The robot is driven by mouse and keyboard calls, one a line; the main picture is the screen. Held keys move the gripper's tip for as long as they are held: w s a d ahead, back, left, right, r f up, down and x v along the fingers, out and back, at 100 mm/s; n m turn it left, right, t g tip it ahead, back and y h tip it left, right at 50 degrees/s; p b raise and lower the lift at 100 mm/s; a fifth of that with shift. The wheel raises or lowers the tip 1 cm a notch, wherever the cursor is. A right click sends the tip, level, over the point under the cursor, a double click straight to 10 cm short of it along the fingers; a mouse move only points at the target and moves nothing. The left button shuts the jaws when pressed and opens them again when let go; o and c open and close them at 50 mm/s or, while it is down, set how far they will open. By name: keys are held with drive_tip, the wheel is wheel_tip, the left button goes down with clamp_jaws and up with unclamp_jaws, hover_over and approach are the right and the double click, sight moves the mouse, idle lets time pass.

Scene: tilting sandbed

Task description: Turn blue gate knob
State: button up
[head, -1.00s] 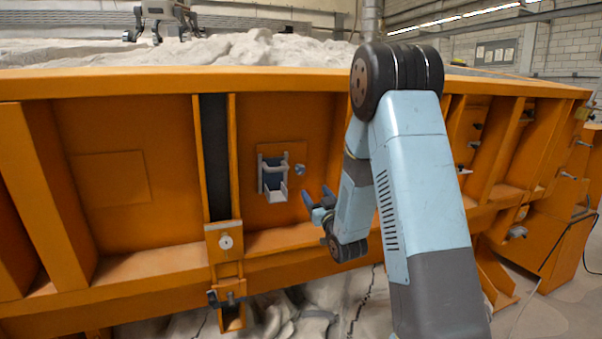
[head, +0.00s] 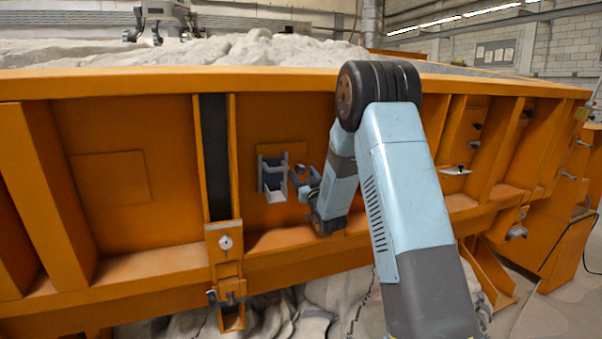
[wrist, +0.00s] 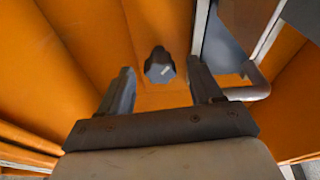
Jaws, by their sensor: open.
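The gate knob (wrist: 160,66) is a small blue-grey knob with a pale mark on its face, on the orange wall in the wrist view. My gripper (wrist: 162,72) is open, with one finger to each side of the knob in that view; I cannot tell whether either touches it. In the head view my gripper (head: 304,183) is at the wall just right of the small gate (head: 272,178), and the knob cannot be told apart from the fingers there. The gate has a pale metal frame and a dark blue panel.
The gate's pale frame and bent bar (wrist: 255,82) stand close to the right finger in the wrist view. The orange sandbed wall (head: 105,180) has upright ribs and a lower ledge. A dark vertical strip with a round dial (head: 225,242) is left of the gate.

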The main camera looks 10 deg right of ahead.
drive_tip(key=shift+x, duration=1.2)
drive_tip(key=c, duration=1)
